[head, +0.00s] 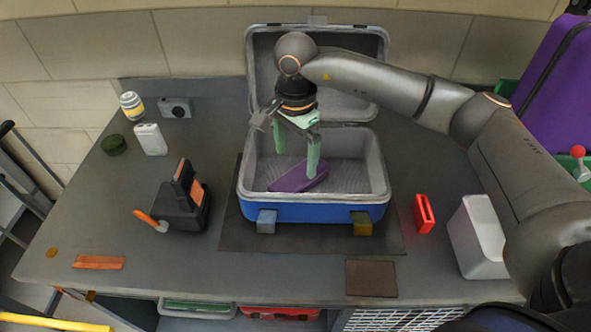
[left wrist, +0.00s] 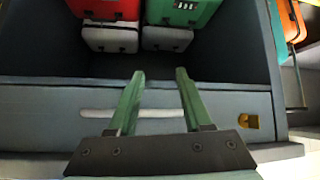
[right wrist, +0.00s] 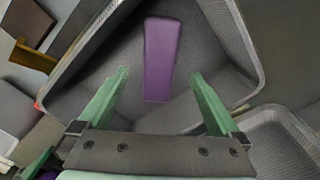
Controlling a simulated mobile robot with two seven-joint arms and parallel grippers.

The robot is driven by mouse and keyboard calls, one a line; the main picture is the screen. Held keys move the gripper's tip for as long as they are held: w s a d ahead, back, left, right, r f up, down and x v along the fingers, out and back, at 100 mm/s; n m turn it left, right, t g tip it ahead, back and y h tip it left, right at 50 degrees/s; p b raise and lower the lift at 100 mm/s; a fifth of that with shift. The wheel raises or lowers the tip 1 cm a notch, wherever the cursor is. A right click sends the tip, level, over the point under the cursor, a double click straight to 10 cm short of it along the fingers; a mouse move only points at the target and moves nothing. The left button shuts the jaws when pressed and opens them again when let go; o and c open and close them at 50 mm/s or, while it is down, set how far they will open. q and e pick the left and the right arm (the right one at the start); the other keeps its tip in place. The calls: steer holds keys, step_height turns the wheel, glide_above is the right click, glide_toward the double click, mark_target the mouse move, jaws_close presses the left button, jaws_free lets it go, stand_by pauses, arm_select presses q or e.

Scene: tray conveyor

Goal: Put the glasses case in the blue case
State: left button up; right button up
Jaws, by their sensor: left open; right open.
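The blue case (head: 300,212) stands open on the table, its grey lid raised against the wall. A purple glasses case (head: 292,181) lies inside it on the grey lining; it also shows in the right wrist view (right wrist: 160,60). My right gripper (head: 296,168) is open and reaches down into the blue case, its green fingers by the glasses case. In the right wrist view the fingers (right wrist: 160,85) are apart, with the glasses case lying beyond them and nothing held.
A red item (head: 424,213) and a white container (head: 477,238) stand right of the blue case. A black device (head: 180,208) with an orange handle, a white bottle (head: 150,139) and a camera (head: 175,107) are at left. Front left table is mostly clear.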

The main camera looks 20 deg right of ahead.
mark_target(296, 177)
step_height(296, 177, up, 5)
steer(key=shift+r, duration=0.1)
stand_by(1.4)
